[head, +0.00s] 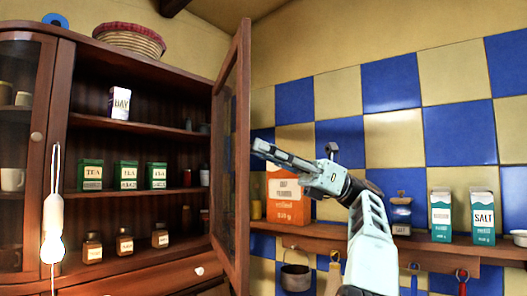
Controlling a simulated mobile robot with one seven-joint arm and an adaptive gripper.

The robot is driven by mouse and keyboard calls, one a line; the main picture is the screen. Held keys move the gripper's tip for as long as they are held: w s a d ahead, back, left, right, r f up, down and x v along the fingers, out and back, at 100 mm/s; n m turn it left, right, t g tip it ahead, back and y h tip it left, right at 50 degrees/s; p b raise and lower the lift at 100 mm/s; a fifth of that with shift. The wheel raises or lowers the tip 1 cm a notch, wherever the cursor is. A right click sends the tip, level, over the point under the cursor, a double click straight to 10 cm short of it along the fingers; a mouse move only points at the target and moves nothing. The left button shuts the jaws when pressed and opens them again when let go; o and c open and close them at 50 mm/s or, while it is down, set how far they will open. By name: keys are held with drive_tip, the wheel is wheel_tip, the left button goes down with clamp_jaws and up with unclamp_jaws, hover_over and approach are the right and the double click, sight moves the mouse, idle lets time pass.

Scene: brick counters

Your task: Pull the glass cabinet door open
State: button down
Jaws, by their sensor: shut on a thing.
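The glass cabinet door (244,190) is a brown wooden frame with dark glass. It stands swung well out from the wooden cabinet (62,120), so the shelves behind it are exposed. My gripper (258,148) reaches in from the right, its fingertips at the outer side of the door's free edge. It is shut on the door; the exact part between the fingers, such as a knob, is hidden.
Green tea tins (128,176), a white-and-purple box (120,103) and small brown jars (124,244) stand on the cabinet shelves. A wicker basket (130,38) sits on top. Right of the door, a wall shelf (420,250) holds an orange box (287,200) and salt cartons (483,215).

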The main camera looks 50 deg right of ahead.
drive_tip(key=c, duration=1.8)
unclamp_jaws()
drive_tip(key=shift+o, duration=0.2)
